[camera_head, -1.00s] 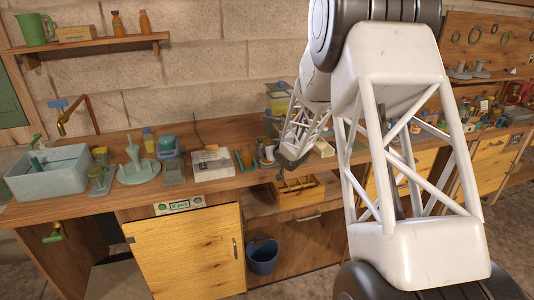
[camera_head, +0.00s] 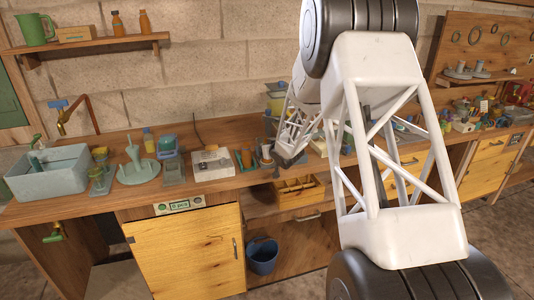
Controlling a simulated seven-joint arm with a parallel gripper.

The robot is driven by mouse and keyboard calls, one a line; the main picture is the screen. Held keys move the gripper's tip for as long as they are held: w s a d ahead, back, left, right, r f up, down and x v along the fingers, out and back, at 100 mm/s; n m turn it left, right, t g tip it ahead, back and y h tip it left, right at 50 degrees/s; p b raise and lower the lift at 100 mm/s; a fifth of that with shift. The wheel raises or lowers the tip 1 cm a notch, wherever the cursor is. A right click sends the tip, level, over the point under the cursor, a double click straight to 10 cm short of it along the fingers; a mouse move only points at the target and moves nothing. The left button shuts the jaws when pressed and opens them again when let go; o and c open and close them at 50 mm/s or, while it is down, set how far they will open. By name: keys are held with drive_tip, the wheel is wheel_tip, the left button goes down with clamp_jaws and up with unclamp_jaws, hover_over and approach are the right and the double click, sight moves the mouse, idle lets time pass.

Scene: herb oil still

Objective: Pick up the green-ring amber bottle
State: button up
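I cannot pick out a green ring on any bottle at this size. Two amber-orange bottles stand upright on the wall shelf at the upper left: one with a dark cap (camera_head: 117,23) and one beside it (camera_head: 144,22). Small orange upright items (camera_head: 248,158) stand on the counter just left of my gripper; I cannot tell what they are. My gripper (camera_head: 279,168) is at the counter's front edge, above the wooden tray. Its fingers are small and dark, and I cannot see whether they are open. My forearm hides part of the counter behind it.
A wooden divided tray (camera_head: 299,192) sits in an open drawer space below my gripper. A blue bucket (camera_head: 262,256) is below.

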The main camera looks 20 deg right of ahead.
drive_tip(key=shift+c, duration=0.2)
drive_tip(key=c, duration=1.1)
drive_tip(key=shift+r, duration=0.35)
drive_tip(key=shift+r, duration=1.35)
drive_tip(key=shift+s+a+r, duration=0.25)
drive_tip(key=shift+s+a, duration=0.15)
drive_tip(key=shift+s, duration=2.2)
drive_tip(key=shift+s+a+r, duration=0.3)
drive_tip(key=shift+s+a, duration=0.05)
drive_tip(key=shift+s, duration=2.25)
drive_tip(key=shift+s+a+r, duration=0.25)
drive_tip(key=shift+s+a, duration=0.15)
drive_tip(key=shift+s, duration=2.2)
drive_tip(key=shift+s, duration=0.1)
